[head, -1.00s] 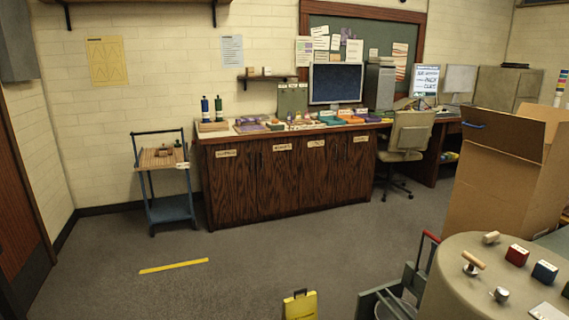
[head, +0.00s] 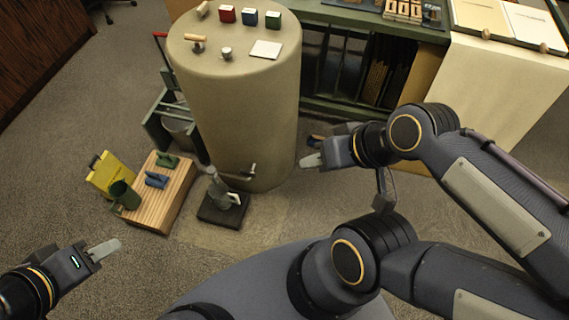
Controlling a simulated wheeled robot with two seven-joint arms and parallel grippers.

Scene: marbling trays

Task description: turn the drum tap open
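The drum (head: 240,110) is a tall beige cylinder standing upright on the floor in the middle of the head view. A small metal tap (head: 243,175) with a lever sticks out low on its near side; whether it is open cannot be told. My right gripper (head: 309,161) is to the right of the drum and tap, apart from the tap, with nothing seen in it. My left gripper (head: 106,248) is at the lower left, over the floor, far from the tap and with nothing seen in it. The finger gap of both is hard to make out.
A grey device on a dark base (head: 222,207) stands right before the tap. Left of it are a slatted wooden stand (head: 160,195) with green and blue items and a yellow sign (head: 108,172). Small blocks (head: 250,17) lie on the drum top. A green shelf (head: 340,115) stands behind.

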